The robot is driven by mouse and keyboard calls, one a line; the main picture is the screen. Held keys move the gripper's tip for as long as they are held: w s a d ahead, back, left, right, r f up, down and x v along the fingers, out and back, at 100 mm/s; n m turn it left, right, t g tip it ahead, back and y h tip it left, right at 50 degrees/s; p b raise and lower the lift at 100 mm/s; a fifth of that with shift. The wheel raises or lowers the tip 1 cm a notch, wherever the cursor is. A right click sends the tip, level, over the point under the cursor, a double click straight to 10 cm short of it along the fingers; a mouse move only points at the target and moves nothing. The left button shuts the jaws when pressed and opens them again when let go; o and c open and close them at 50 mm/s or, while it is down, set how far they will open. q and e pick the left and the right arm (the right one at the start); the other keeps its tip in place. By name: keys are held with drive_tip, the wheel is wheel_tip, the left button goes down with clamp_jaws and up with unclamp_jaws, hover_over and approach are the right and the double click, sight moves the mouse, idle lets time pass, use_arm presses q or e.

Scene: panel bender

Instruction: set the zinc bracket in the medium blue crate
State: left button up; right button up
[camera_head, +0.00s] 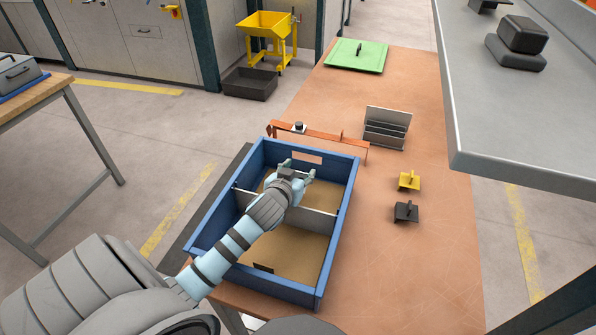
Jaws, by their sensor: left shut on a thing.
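The medium blue crate (341,220) stands on the near left part of the orange-brown table. A grey divider (318,222) splits it into a far and a near compartment, both with a tan floor. My left gripper (298,168) reaches over the far compartment, inside the crate's outline as seen from above. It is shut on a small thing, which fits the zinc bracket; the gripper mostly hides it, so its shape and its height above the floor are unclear. My right gripper is not in view.
A yellow bracket (409,180) and a dark bracket (406,211) stand on the table right of the crate. Behind are an orange rail (328,136), a grey slotted rack (387,130) and a green lid (357,57). A grey shelf (480,110) overhangs at right.

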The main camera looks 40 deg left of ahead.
use_arm(q)
drive_tip(key=o, duration=1.2)
drive_tip(key=shift+r, duration=0.1)
drive_tip(key=shift+r, duration=0.3)
drive_tip(key=p+v, duration=0.1)
drive_tip(key=v, duration=0.5)
drive_tip(key=p+v, duration=0.1)
drive_tip(key=v, duration=0.5)
drive_tip(key=shift+r, duration=0.25)
drive_tip(key=shift+a, duration=0.1)
